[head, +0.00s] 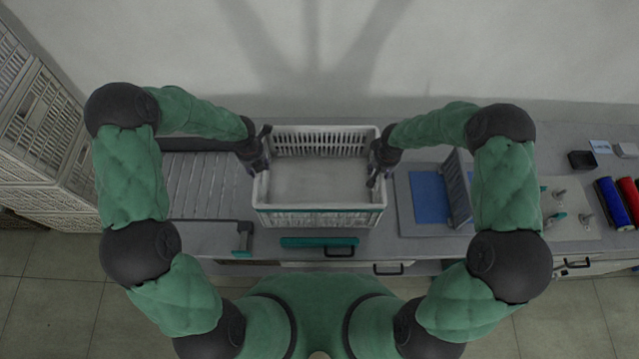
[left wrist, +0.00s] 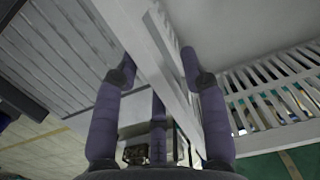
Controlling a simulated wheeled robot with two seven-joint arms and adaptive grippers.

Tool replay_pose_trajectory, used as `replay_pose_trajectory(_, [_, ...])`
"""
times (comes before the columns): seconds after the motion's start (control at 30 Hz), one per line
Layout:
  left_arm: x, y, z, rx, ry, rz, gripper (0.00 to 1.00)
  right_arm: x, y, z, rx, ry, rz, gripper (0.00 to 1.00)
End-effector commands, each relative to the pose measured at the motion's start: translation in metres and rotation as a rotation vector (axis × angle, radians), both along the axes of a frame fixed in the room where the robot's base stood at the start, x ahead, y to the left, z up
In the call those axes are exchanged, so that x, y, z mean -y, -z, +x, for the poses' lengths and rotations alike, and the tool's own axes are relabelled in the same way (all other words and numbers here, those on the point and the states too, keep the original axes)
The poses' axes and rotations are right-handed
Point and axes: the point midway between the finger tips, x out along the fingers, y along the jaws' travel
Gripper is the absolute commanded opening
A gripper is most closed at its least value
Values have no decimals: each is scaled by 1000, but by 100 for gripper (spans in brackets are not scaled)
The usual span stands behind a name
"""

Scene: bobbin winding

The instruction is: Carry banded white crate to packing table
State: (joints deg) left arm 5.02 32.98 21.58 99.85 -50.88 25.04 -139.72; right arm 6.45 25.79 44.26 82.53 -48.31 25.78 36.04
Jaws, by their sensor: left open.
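A white slatted crate (head: 318,219) with a thin teal band along its near rim stands upright on the grey bench, and its visible floor is bare. My left gripper (head: 262,160) is at the crate's left wall. In the left wrist view, its open fingers (left wrist: 160,68) are on either side of the white wall (left wrist: 150,50), with a gap showing. My right gripper (head: 374,172) is at the crate's right wall; its fingers are too small and dark to show whether they are closed on it.
A ribbed grey surface (head: 198,186) lies left of the crate. A teal bar (head: 318,241) lies in front. A blue mat (head: 429,197), pegs and blue and red rolls (head: 611,203) are to the right. Stacked white crates (head: 45,130) stand far left.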

Motion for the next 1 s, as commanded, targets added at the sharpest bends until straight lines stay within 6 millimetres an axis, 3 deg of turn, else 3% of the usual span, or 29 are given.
replay_pose_trajectory(0.3, [0, -64, -7, 4, 0, 1, 43, 0, 0, 0, 0, 0, 0, 43])
replay_pose_trajectory(0.5, [0, -91, -11, 2, 0, 1, 43, 0, 0, 0, 0, 0, 0, 43])
replay_pose_trajectory(0.77, [0, -102, -13, -1, 0, 1, 43, 0, -7, 0, 2, 0, 0, 43])
replay_pose_trajectory(1.0, [0, -101, -13, -1, 0, 1, 43, 0, -47, -4, 5, 1, 0, 43])
